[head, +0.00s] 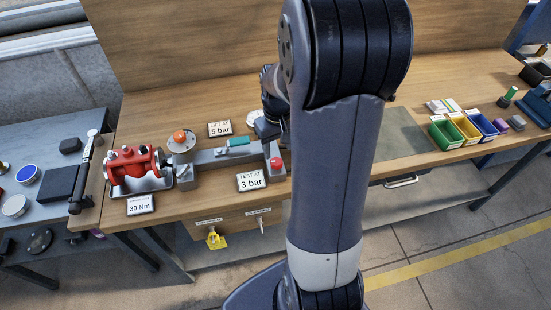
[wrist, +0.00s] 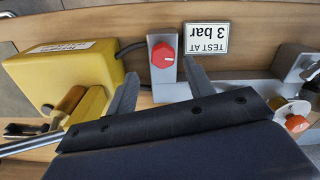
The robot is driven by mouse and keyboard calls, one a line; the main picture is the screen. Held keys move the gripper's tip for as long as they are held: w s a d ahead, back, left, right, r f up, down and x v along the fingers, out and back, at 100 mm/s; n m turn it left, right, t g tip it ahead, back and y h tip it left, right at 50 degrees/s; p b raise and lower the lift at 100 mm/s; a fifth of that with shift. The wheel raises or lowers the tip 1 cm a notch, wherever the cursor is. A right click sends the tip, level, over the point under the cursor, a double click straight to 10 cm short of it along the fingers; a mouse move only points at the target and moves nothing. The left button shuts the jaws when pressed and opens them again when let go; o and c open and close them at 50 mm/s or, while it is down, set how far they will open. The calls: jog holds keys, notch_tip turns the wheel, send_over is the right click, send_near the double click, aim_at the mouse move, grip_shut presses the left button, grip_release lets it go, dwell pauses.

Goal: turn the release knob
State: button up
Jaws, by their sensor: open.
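A red knob (wrist: 163,55) with a white mark sits on a grey block in the wrist view, beside a "TEST AT 3 bar" sign (wrist: 207,37). It also shows in the head view (head: 276,163). No readable label names it as the release knob. A second, orange knob (head: 180,136) stands on a round fitting further left; it is at the lower right of the wrist view (wrist: 296,123). My gripper (wrist: 160,68) is open and empty, its fingers on either side of the red knob in that view. Contact is not visible. In the head view my arm hides most of the gripper.
A yellow box (wrist: 75,70) is close to the left finger in the wrist view. A red valve body (head: 134,162), a "30 Nm" sign (head: 140,204) and a "LIFT AT 5 bar" sign (head: 219,129) are on the bench. Coloured bins (head: 465,129) stand right.

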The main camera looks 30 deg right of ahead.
aim_at(277, 161)
jog(key=f+b, duration=0.1)
jog(key=f, duration=0.1)
jog(key=f+b, duration=0.2)
jog(key=f, duration=0.1)
jog(key=shift+w+a, duration=0.2)
jog(key=shift+r, duration=0.1)
jog(key=shift+c, duration=0.3)
jog(key=c, duration=0.6)
jog(key=shift+c, duration=0.2)
